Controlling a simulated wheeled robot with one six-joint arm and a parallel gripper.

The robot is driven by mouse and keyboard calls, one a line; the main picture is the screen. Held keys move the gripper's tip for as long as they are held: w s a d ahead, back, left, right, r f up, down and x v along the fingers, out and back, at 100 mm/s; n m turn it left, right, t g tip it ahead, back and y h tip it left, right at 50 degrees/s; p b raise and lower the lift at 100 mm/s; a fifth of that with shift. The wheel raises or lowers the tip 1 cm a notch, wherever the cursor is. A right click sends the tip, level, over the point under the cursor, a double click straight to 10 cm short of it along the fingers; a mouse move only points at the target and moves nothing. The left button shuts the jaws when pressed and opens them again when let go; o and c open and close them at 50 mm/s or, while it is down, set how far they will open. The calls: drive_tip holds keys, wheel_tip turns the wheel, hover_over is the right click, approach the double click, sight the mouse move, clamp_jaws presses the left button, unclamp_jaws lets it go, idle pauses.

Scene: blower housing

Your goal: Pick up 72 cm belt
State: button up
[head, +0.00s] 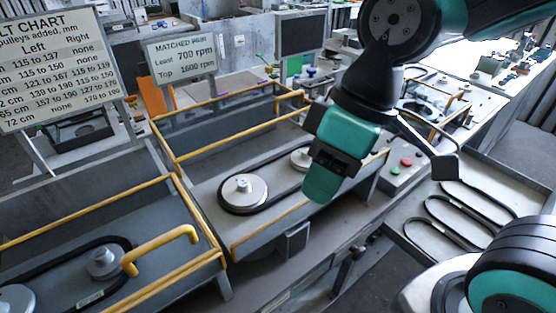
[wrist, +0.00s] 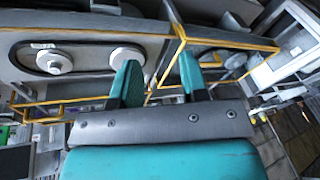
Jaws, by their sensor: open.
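Several black loop belts lie apart on a grey tray (head: 400,228) at the right of the head view; one is the front belt (head: 432,236). I cannot read their lengths, so I cannot tell which is the 72 cm belt. My gripper (head: 322,188) hangs above the middle housing, away from that tray. In the wrist view my gripper (wrist: 160,75) shows two teal fingers spread apart with nothing between them. Another black belt (head: 222,200) runs around two pale pulleys in the middle housing; a labelled belt (wrist: 43,46) around pulleys shows in the wrist view.
A left housing (head: 60,240) with a raised yellow handle (head: 160,247) holds another belt on pulleys. Yellow rails edge the middle housing (head: 250,243). A button box (head: 403,172) stands between it and the tray. The belt chart (head: 55,70) and speed sign (head: 180,58) stand behind.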

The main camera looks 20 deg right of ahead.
drive_tip(key=w+d+n+h+p, duration=0.1)
drive_tip(key=w+d+n+p, duration=0.1)
drive_tip(key=w+n, duration=0.35)
drive_tip(key=n+h+p, duration=0.3)
drive_tip(key=n+p, duration=0.2)
drive_tip(key=n, duration=0.2)
hover_over(299, 184)
drive_tip(key=f, duration=1.2)
drive_tip(key=shift+d+f, duration=0.15)
drive_tip(key=shift+d, duration=0.2)
drive_tip(key=shift+a+f+p, duration=0.15)
drive_tip(key=shift+f+p, duration=0.4)
drive_tip(key=shift+f, duration=0.75)
drive_tip(key=shift+a+f+p, duration=0.15)
drive_tip(key=shift+f+p, duration=0.35)
drive_tip(key=shift+f, duration=0.8)
clamp_jaws()
